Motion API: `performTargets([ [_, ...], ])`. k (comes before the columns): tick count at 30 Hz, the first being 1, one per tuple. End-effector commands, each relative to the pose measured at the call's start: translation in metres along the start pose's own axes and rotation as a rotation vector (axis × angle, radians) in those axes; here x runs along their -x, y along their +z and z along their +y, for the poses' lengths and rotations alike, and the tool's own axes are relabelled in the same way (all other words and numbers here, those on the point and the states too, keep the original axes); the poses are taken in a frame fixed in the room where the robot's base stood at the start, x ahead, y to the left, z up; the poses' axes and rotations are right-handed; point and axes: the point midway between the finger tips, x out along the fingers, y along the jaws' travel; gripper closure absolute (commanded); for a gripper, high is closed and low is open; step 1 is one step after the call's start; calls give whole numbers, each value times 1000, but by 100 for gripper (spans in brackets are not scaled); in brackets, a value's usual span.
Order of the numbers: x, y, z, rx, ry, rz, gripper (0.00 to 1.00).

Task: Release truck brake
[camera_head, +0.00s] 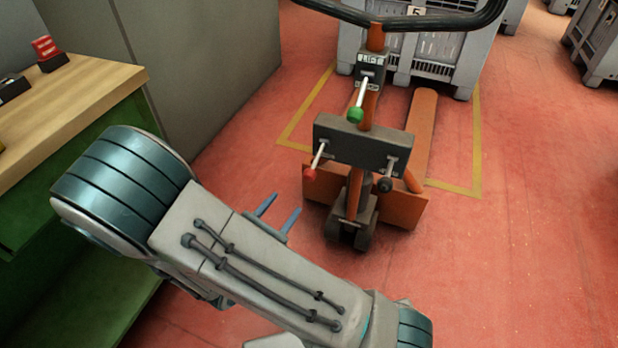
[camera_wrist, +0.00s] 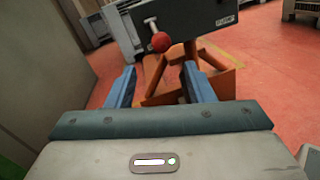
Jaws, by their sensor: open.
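The orange pallet truck (camera_head: 404,209) stands on the red floor, with a dark control box (camera_head: 361,144) on its column. A lever with a red knob (camera_head: 309,175) hangs at the box's left, and one with a black knob (camera_head: 385,184) at its right. A green-knobbed lever (camera_head: 355,115) sits higher up, under a small labelled panel. I cannot tell from the labels which lever is the brake. My gripper (camera_head: 278,213) is open and empty, left of and below the red knob. In the wrist view the red knob (camera_wrist: 160,42) shows beyond and between the blue fingers, apart from them.
A wooden-topped green bench (camera_head: 95,85) stands at the left, beside a grey cabinet (camera_head: 205,60). Grey crates (camera_head: 460,70) stand behind the truck. A yellow line (camera_head: 477,140) marks the floor around it.

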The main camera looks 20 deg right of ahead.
Motion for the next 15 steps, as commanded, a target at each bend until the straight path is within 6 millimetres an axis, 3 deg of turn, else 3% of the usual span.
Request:
performTargets([
  [15, -103, -1, -2, -2, -6, 1, 52],
])
